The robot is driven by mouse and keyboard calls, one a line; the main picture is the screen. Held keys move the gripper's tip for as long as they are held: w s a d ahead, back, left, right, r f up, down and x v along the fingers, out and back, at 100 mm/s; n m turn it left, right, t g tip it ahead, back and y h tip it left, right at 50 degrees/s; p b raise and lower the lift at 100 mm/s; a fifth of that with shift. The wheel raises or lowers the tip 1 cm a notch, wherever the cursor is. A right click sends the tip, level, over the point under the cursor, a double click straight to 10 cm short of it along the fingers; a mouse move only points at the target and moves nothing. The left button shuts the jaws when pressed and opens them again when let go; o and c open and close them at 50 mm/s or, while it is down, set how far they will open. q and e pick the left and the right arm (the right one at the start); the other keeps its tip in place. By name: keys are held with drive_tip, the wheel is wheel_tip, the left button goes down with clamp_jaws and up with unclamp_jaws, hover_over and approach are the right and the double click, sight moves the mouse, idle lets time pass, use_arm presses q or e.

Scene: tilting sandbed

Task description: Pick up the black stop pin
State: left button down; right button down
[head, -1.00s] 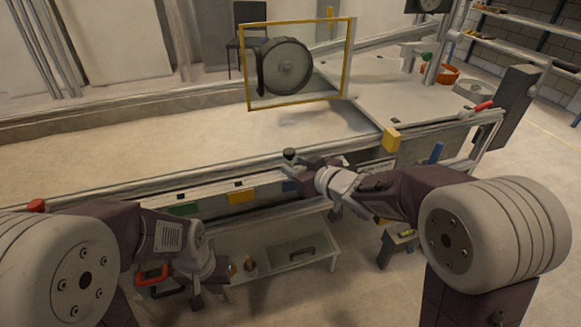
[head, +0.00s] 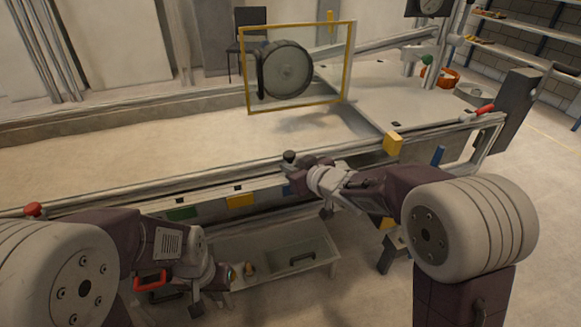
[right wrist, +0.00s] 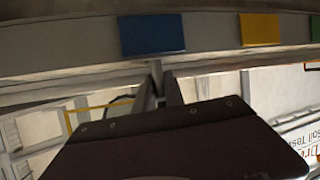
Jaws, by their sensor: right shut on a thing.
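The black stop pin (head: 289,156) shows in the head view as a dark round knob at the front rail of the sandbed. My right gripper (head: 291,167) is at the pin, shut on it just below the knob. In the right wrist view my narrow fingers (right wrist: 160,84) are close together in front of the bed's edge; the pin cannot be made out there. Whether the pin still sits in the rail is unclear. My left gripper (head: 196,302) hangs low at the left, away from the pin, and its jaws are too unclear to read.
The sandbed's rail (head: 130,196) runs along the front, with a yellow panel (head: 240,201) and a blue panel (right wrist: 152,35) below. A red knob (head: 33,209) is at the left. A low shelf with a tray (head: 290,250) stands underneath. A yellow frame (head: 347,85) stands over the bed.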

wheel_tip(320, 180, up, 18)
drive_tip(key=p, duration=1.2)
